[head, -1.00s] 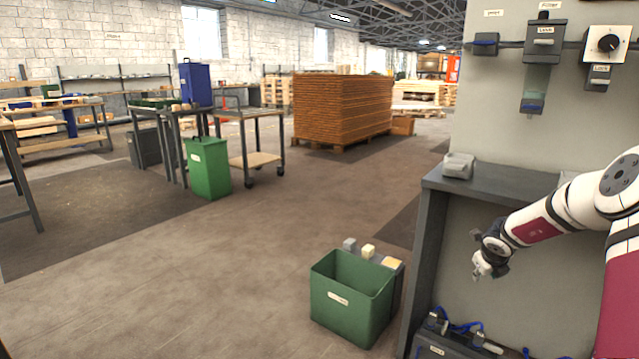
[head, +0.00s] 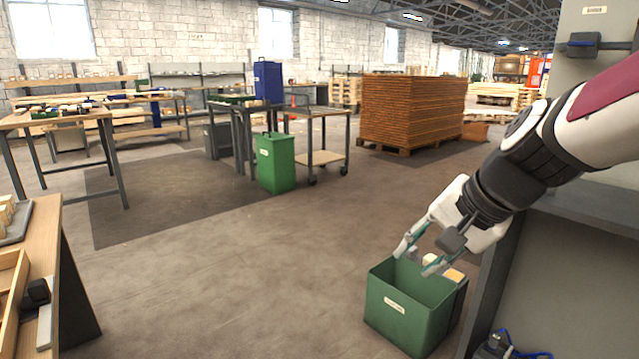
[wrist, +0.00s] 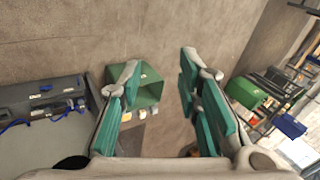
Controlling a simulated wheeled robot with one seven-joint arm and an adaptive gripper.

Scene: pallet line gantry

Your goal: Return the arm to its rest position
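My gripper (head: 418,254) is at the end of my white and dark red arm, on the right of the head view. It points down and to the left, in front of the green bin on the floor in that picture. In the wrist view my gripper (wrist: 157,88) shows two green-padded fingers spread wide apart, with nothing between them. The arm is bent and held out in the air.
A green open bin (head: 400,316) stands on the floor beside a grey workstation (head: 570,270). A wooden table (head: 57,225) is at the near left. A lidded green bin (head: 276,165) and a cart (head: 322,158) stand farther back. The middle floor is clear.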

